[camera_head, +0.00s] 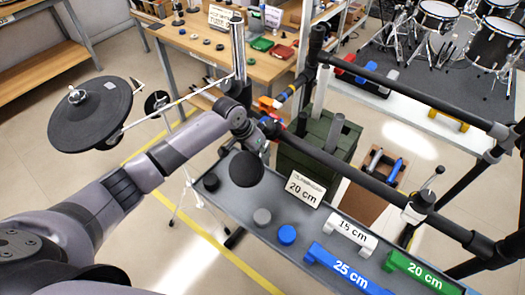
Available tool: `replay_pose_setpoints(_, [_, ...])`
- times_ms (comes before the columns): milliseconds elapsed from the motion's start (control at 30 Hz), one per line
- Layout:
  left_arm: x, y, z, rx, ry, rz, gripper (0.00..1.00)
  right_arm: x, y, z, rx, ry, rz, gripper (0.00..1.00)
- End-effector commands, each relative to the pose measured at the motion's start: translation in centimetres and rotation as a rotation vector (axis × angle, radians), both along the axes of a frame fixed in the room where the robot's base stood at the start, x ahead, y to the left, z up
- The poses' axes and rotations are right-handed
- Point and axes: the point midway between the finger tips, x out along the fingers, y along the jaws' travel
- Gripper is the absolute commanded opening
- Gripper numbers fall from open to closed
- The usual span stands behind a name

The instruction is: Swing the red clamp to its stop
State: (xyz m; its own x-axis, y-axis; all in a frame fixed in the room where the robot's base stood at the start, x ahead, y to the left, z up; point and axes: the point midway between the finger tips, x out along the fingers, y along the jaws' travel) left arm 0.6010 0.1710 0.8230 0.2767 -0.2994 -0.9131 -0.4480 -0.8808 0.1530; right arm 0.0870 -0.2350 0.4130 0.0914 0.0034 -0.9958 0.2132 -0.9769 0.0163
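A small red-orange part, which looks like the red clamp (267,103), shows on the black rack near the top middle, beside the upright chrome tube (238,52). My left arm reaches in from the left, and my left gripper (264,127) is at the near side of the red part, close to the left end of the black bar (335,165). The gripper's fingers are small and partly hidden, so I cannot tell whether they are open or touch the clamp. A round black mesh pad (90,114) stands at the left on a thin rod. My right gripper is not in view.
A grey tray (228,207) in front holds blue, green and white labelled pieces, pucks and a sign (305,188). A dark disc (247,168) shows just below my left gripper. A green crate (318,140) stands behind the bar. A wooden bench (190,50) stands behind.

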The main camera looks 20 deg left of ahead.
Motion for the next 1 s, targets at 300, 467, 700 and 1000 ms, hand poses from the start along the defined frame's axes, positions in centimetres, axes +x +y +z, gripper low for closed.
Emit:
replay_pose_setpoints(300, [0.0,0.0,0.0,0.0,0.0,0.0,0.0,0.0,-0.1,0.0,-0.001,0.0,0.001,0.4])
replay_pose_setpoints(467, [0.0,0.0,0.0,0.0,0.0,0.001,0.0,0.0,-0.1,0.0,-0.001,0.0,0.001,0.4])
replay_pose_setpoints(700, [0.0,0.0,0.0,0.0,0.0,0.001,0.0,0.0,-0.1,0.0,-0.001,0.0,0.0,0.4])
replay_pose_setpoints(1000, [-0.7,0.0,0.5,0.005,0.019,0.001,0.0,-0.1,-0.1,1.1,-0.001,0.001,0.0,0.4])
